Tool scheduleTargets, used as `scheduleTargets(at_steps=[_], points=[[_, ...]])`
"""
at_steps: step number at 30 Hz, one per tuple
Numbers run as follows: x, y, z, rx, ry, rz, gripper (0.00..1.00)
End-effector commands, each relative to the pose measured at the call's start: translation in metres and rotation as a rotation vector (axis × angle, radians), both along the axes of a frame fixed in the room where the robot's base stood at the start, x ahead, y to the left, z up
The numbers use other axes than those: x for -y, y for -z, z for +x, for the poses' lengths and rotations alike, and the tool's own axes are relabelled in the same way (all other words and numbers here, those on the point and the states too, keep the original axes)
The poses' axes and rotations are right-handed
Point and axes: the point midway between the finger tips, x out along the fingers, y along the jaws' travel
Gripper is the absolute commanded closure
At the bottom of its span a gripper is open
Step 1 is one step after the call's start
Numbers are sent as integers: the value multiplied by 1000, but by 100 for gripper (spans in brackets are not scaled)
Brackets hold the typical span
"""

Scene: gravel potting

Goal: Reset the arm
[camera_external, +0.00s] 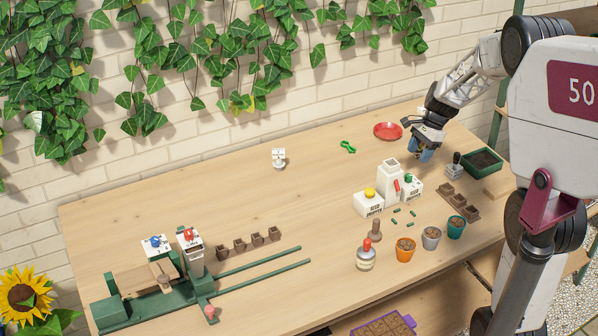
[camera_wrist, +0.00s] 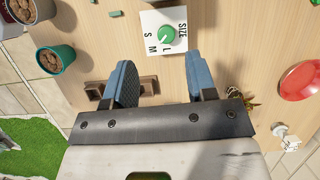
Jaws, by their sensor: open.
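My gripper (camera_external: 427,154) is at the end of my arm, above the right back part of the table, between the red saucer and the dark green tray. Its blue fingers point down, apart and empty. In the wrist view my gripper (camera_wrist: 160,62) shows two separated blue fingers with bare tabletop between them. The white size box (camera_wrist: 177,24) with a green dial lies beyond the fingertips. Nothing is held.
A red saucer (camera_external: 388,131), green tray (camera_external: 481,160), seed dispenser (camera_external: 368,206) and brown tray (camera_external: 458,201) stand around the gripper. Orange (camera_external: 405,250), grey (camera_external: 431,238) and teal (camera_external: 456,228) pots stand in front. A green slide rig (camera_external: 150,301) is at left. The middle back table is mostly clear.

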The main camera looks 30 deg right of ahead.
Motion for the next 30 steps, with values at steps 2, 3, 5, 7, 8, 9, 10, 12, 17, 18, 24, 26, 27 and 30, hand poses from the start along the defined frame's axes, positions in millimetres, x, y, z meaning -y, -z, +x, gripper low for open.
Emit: scheduleTargets(at_steps=[2,3,5,7,8,9,10,12,17,18,24,26,27,30], points=[[-8,-10,-6,15,-35,-11,48],[-13,-16,-10,24,-57,-19,48],[-21,-26,-17,40,-95,-31,48],[-32,-37,-27,59,-144,-46,48],[-36,-42,-31,68,-168,-53,48],[-43,-49,-37,79,-199,-63,48],[-48,-54,-42,88,-223,-70,48],[-58,-66,-54,109,-278,-88,48],[-81,-90,-82,155,-404,-128,48],[-87,-96,-89,166,-437,-137,48],[-113,-121,-127,220,-596,-187,48],[-120,-127,-138,236,-641,-202,48],[-125,-131,-146,246,-673,-213,48],[-136,-141,-167,272,-752,-239,48]])
